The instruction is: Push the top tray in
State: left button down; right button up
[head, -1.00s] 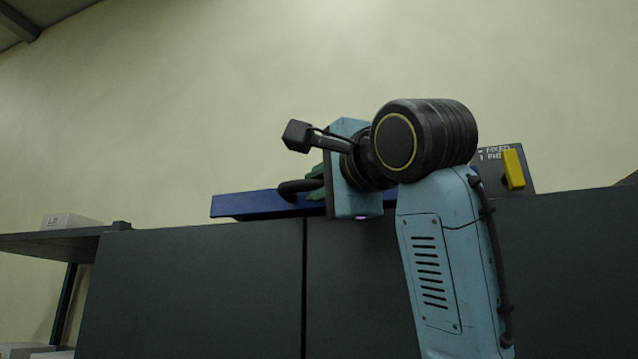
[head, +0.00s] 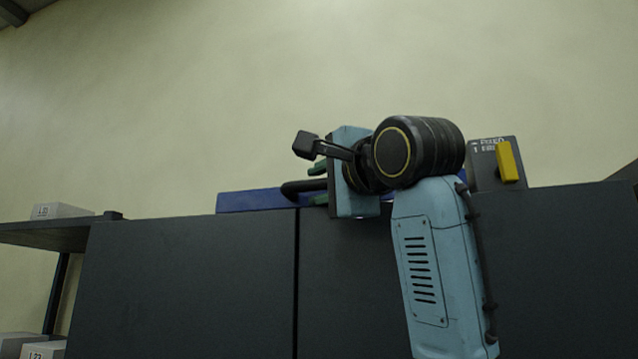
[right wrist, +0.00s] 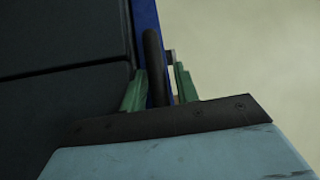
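A blue tray (head: 240,201) shows as a long strip along the top of the dark cabinet. Its black bar handle (head: 298,187) sticks out near the middle; the tray (right wrist: 145,17) and handle (right wrist: 153,62) also show in the right wrist view. My right gripper (head: 317,184) has green fingers, one on each side of the handle. In the wrist view the right gripper (right wrist: 160,90) has its fingers apart, with a visible gap between the handle and the right finger. How far out the tray stands cannot be told. My left gripper is not in view.
The dark cabinet (head: 180,280) fills the lower middle, with a vertical seam. A panel with a yellow lever (head: 508,162) stands on top at the right. A shelf (head: 50,235) with a small white box (head: 62,210) is at the left. Space above the cabinet is clear.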

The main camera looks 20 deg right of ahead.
jog(key=shift+w+a+f, duration=0.1)
jog(key=shift+w+f, duration=0.05)
jog(key=shift+f, duration=0.15)
dwell(0.4)
